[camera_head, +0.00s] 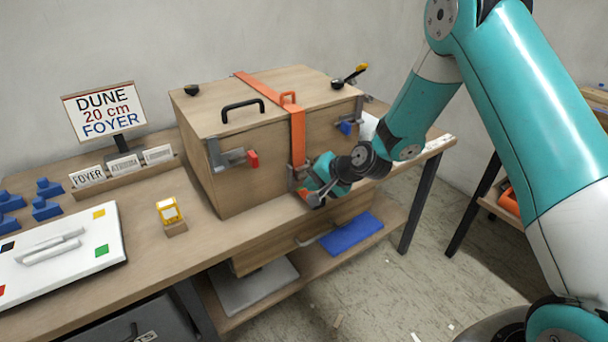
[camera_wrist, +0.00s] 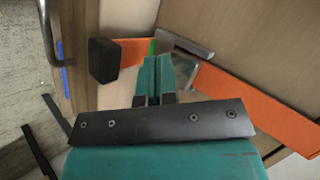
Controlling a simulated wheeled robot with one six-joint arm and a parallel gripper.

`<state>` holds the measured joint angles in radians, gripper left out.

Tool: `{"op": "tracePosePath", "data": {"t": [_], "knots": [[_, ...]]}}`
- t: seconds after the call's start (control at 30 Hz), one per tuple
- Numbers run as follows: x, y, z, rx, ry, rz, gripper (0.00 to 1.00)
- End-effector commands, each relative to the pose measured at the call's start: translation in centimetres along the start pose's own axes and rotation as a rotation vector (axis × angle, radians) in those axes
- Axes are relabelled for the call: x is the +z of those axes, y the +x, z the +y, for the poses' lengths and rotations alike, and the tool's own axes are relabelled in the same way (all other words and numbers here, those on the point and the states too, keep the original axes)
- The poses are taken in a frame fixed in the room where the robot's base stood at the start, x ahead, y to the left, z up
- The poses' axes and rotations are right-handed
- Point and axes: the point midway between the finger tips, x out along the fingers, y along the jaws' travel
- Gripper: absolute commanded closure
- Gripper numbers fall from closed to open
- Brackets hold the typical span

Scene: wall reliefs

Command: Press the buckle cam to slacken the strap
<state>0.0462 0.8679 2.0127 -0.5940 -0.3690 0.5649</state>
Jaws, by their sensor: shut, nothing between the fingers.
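An orange strap (camera_head: 298,126) runs over the lid of a wooden crate (camera_head: 240,165) and down its front face. The metal buckle (camera_head: 298,174) sits low on the front, on the strap. My gripper (camera_head: 306,196) is at the buckle, fingers shut and empty. In the wrist view the orange strap (camera_wrist: 262,108) crosses the wood, and the grey metal buckle (camera_wrist: 184,62) lies just beyond the tips of my shut gripper (camera_wrist: 157,62). A small green patch shows at the buckle's left side. Whether my fingertips touch the buckle cam I cannot tell.
A latch with a red tab (camera_head: 252,159) is left of the strap, and one with a blue tab (camera_head: 346,127) is at the right. A drawer handle (camera_head: 310,240) sits below. A sign (camera_head: 105,110), blue blocks (camera_head: 46,208) and a white board (camera_head: 110,235) occupy the bench's left.

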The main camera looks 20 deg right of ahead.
Motion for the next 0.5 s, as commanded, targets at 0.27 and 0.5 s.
{"op": "tracePosePath", "data": {"t": [0.27,0.5], "knots": [[-0.4,0.55,-0.38,0.0,-0.001,0.0,1.0],[-0.39,0.54,-0.38,0.0,0.0,0.0,1.0]]}}
